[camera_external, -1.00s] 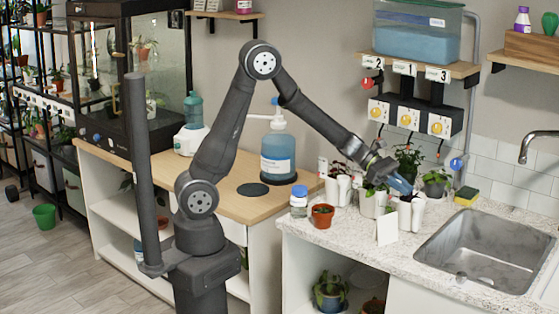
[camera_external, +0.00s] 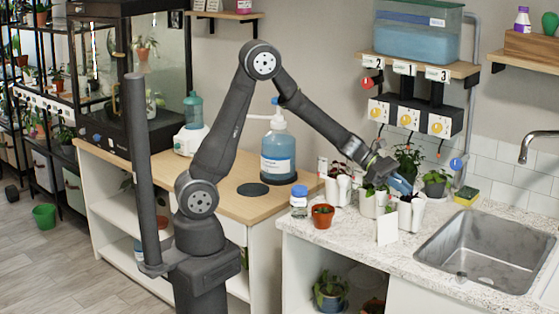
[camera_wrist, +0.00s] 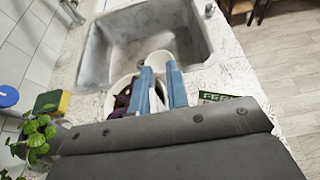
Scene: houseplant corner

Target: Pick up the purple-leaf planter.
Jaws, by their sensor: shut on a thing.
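The purple-leaf planter (camera_external: 411,217) is a white pot with dark leaves, upright at the counter's edge left of the sink. In the wrist view its dark purple leaves (camera_wrist: 122,100) show left of my fingers, and its white rim (camera_wrist: 117,85) is partly hidden. My gripper (camera_external: 402,186) reaches down to it from the left. In the wrist view the blue fingers of my gripper (camera_wrist: 162,88) are shut on the planter's white wall. I see no clear gap between the planter and the counter.
The sink (camera_external: 480,250) lies right of the planter. A white card (camera_external: 387,229), a terracotta pot (camera_external: 322,216) and a white planter (camera_external: 338,190) stand to the left. A green-leaf pot (camera_external: 436,186) and a sponge (camera_external: 466,196) stand behind. The tap (camera_external: 530,147) overhangs the sink.

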